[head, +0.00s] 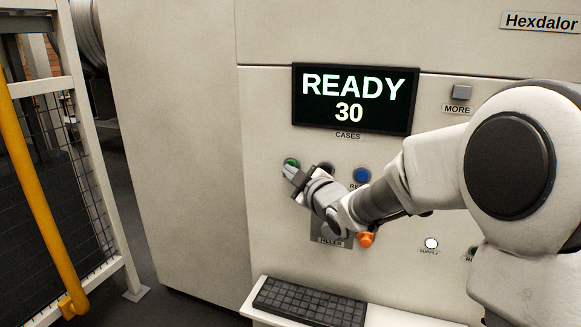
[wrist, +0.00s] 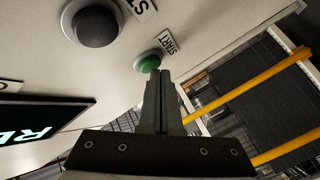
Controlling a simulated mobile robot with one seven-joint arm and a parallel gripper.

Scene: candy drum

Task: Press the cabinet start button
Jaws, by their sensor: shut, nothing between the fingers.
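The green start button (head: 291,162) is on the cabinet front, below and left of the screen. In the wrist view the green button (wrist: 149,63) sits next to a label reading START. My gripper (head: 290,171) is shut and empty, with its fingertips right at the button. In the wrist view my gripper's closed fingertips (wrist: 158,73) point at the button's lower edge and overlap it in the picture. I cannot tell whether they touch it.
A dark round button (wrist: 94,24) lies beside the start button. A blue button (head: 362,175), an orange knob (head: 366,240) and a grey MORE button (head: 461,92) are on the same panel. A keyboard (head: 310,302) rests on a shelf below. A yellow-railed fence (head: 40,190) stands left.

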